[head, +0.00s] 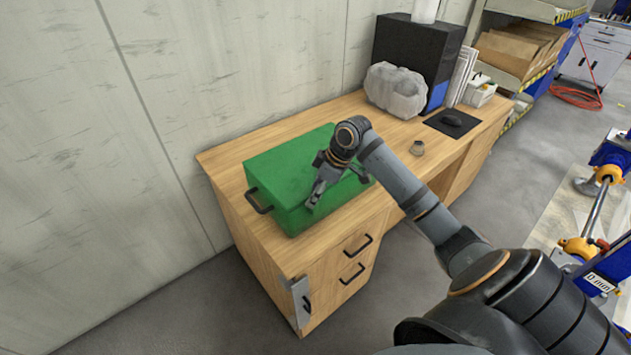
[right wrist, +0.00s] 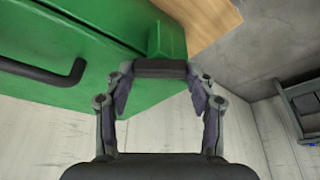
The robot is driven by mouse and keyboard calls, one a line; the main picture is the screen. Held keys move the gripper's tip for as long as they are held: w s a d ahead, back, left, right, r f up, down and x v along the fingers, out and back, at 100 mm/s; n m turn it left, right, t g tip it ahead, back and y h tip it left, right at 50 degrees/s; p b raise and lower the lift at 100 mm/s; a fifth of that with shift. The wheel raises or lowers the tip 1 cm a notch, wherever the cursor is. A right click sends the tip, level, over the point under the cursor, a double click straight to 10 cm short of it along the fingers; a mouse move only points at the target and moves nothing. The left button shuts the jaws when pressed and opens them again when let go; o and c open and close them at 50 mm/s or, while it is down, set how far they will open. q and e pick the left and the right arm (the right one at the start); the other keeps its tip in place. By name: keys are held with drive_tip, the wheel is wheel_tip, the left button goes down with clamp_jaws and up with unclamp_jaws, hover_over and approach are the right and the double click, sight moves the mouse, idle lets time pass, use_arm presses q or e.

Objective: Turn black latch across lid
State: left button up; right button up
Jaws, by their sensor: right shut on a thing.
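A green box with a lid (head: 290,172) stands on the wooden desk, with a black handle (head: 258,201) on its left end. My right gripper (head: 313,198) is over the front side of the box, pointing down. In the right wrist view, my right gripper (right wrist: 161,84) is shut on a short dark bar, which looks like the black latch (right wrist: 160,68), at the edge of the green box (right wrist: 150,100). The latch lies crosswise between the fingertips. In the head view the gripper hides it. My left gripper is not in view.
The wooden desk (head: 228,152) stands against a pale wall. Desk space between box and bundle is mostly free.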

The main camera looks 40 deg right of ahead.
drive_tip(key=shift+r+n+y+p, duration=0.3)
drive_tip(key=shift+n+p, duration=0.3)
drive_tip(key=shift+n, duration=0.4)
drive_tip(key=n, duration=0.1)
drive_tip(key=n+g+p, duration=0.1)
drive_tip(key=shift+w+f+n+y, duration=0.15)
drive_tip(key=shift+n+y, duration=0.15)
drive_tip(key=n+g, duration=0.1)
drive_tip(key=n, duration=0.1)
drive_tip(key=shift+w+n, duration=0.1)
drive_tip(key=shift+n, duration=0.2)
drive_tip(key=shift+d+f+n+g, duration=0.1)
drive_tip(key=shift+n+g, duration=0.6)
drive_tip(key=shift+n, duration=0.9)
drive_tip(key=o, duration=1.2)
drive_tip(key=shift+c, duration=0.2)
